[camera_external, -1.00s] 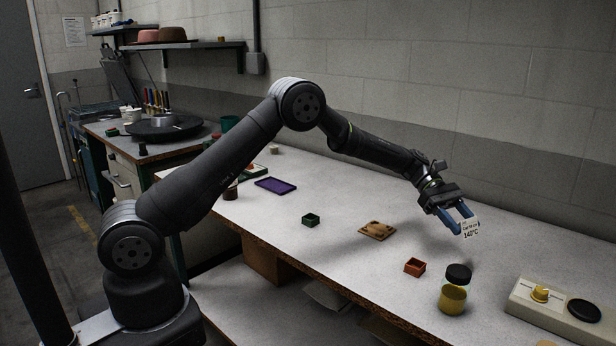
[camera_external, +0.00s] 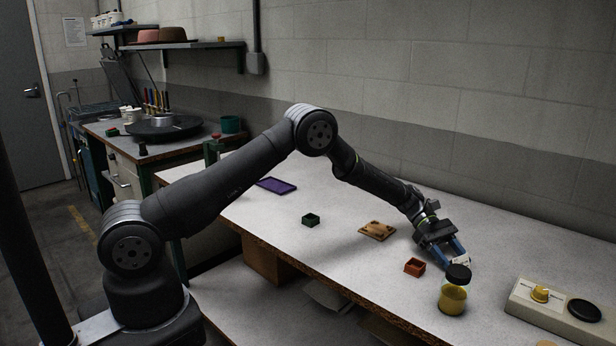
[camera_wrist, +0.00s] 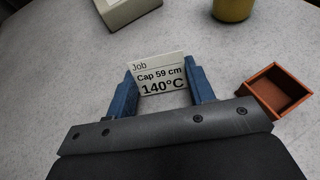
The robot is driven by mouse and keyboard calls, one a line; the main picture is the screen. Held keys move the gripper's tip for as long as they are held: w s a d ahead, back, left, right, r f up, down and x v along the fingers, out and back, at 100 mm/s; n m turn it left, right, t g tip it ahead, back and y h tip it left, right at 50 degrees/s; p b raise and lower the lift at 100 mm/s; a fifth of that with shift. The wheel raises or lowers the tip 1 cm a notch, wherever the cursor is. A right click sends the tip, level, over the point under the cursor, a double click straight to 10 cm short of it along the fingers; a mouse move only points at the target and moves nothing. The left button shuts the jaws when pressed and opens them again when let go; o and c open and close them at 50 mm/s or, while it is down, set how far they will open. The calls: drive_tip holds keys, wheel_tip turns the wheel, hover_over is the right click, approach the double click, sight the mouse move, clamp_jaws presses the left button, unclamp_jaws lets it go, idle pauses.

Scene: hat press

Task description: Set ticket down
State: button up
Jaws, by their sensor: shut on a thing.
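The ticket is a small white card reading "Job, Cap 59 cm, 140°C" in the wrist view (camera_wrist: 158,76). My gripper (camera_wrist: 162,88) is shut on it, with one blue finger at each side edge. In the external view my gripper (camera_external: 456,257) is low over the bench, behind the jar and right of the red-orange box. The ticket (camera_external: 462,261) shows there only as a small white patch, partly hidden by the jar's lid. I cannot tell whether its lower edge touches the bench.
A yellow jar with a black lid (camera_external: 455,292) and an open red-orange box (camera_external: 414,267) stand close by. A beige control box (camera_external: 550,312) is at the right. A tan board (camera_external: 377,231) and a green box (camera_external: 311,219) lie left. Bench behind my gripper is clear.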

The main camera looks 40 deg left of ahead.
drive_tip(key=shift+f, duration=0.1)
drive_tip(key=o, duration=0.9)
drive_tip(key=shift+o, duration=0.2)
drive_tip(key=v, duration=1.2)
drive_tip(key=shift+w, duration=0.1)
drive_tip(key=shift+d, duration=0.15)
